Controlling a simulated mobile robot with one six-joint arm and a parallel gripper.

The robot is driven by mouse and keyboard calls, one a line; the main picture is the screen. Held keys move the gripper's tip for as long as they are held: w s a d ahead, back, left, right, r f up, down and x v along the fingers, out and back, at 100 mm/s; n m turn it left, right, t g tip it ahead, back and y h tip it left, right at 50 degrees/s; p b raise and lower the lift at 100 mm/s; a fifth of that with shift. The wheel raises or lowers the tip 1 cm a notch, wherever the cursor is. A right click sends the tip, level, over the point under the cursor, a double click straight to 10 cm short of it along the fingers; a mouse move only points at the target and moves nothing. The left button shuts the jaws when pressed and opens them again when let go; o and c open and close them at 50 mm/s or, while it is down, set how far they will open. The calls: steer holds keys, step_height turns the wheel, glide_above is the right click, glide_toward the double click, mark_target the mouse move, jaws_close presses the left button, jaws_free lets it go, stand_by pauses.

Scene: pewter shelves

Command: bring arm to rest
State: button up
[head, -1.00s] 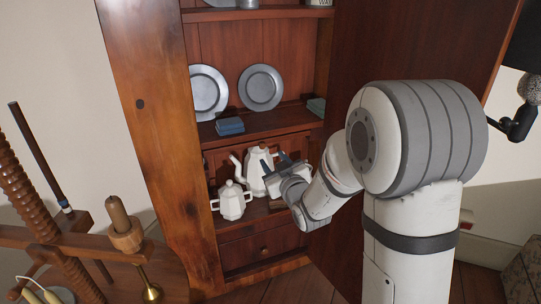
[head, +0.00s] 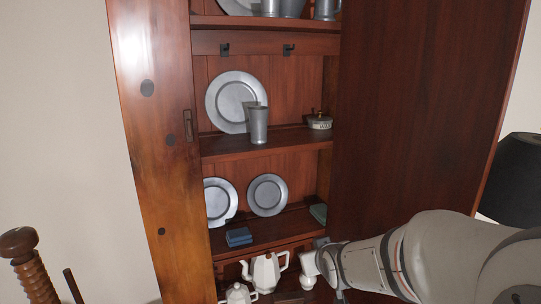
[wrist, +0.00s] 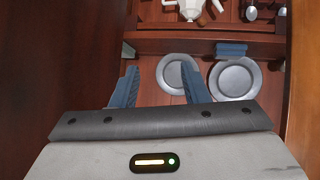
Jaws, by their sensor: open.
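My gripper (wrist: 158,66) is open in the wrist view, with two blue fingers apart and nothing between them. The plates on a shelf show beyond the fingers. In the head view my arm reaches in from the lower right to the front of the cupboard, and its end is partly cut off and hard to make out near the lower shelf. A white coffee pot (head: 264,270) and a white lidded pot (head: 238,294) stand in the lower compartment, left of my arm. A white pot also shows upside down at the top of the wrist view (wrist: 194,8).
The wooden cupboard has an open door (head: 425,110) on the right. Its shelves hold a large pewter plate (head: 226,102), a pewter cup (head: 258,125), smaller plates (head: 267,196) and blue books (head: 238,237). A wooden screw post (head: 35,270) stands lower left. A dark lampshade (head: 512,180) is at right.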

steer(key=s+d+r+m+g+p, duration=0.1)
steer(key=s+r+g+p, duration=0.3)
steer(key=s+r+p, duration=0.5)
steer(key=s+d+r+m+g+h+p, duration=0.1)
steer(key=s+r+g+p, duration=0.3)
steer(key=s+r+p, duration=0.4)
steer(key=s+d+r+m, duration=0.1)
steer(key=s+r, duration=0.1)
steer(key=s, duration=0.3)
steer(key=shift+d+r+p, duration=0.35)
